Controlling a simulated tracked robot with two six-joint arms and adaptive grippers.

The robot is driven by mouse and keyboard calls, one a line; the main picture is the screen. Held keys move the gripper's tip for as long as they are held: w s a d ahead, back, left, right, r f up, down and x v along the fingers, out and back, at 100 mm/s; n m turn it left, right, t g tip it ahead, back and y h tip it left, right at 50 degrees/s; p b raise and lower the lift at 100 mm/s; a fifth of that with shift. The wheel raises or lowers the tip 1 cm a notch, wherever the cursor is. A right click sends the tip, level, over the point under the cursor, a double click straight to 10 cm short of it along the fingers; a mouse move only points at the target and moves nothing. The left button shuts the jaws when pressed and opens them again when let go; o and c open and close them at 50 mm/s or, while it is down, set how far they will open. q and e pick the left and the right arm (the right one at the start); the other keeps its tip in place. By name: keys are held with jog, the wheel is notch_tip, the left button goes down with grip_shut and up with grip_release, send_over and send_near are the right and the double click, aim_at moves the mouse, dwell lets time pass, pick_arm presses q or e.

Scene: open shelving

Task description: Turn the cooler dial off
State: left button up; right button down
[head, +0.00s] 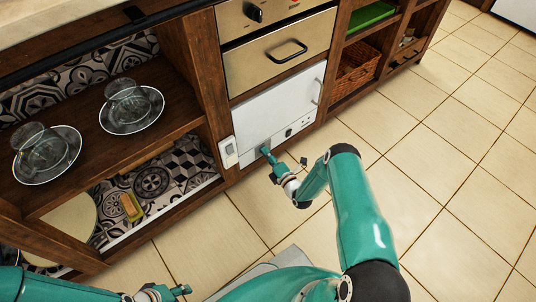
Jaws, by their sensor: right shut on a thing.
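The white cooler (275,103) is set low in the wooden unit, with a handle at its right side and small dark marks along its lower strip. My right gripper (266,152) reaches the lower left of this strip and is shut on the cooler dial there. The fingers hide the dial, so its setting cannot be read. My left gripper (178,291) is at the bottom edge of the view, away from the cooler and over the floor; its finger opening is too small to tell.
A beige drawer (278,58) with a black handle sits above the cooler. A white switch box (229,152) is on the post to its left. Open shelves at left hold glass cups on saucers (132,110). A wicker basket (357,72) is at right.

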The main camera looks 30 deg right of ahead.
jog(key=shift+a+f, duration=0.1)
jog(key=shift+f, duration=0.05)
jog(key=c, duration=1)
grip_release()
jog(key=shift+o, duration=0.9)
jog(key=shift+s, duration=0.15)
jog(key=s, duration=1.1)
jog(key=shift+s+a+r, duration=0.15)
jog(key=shift+s+r, duration=0.1)
jog(key=shift+s, duration=0.1)
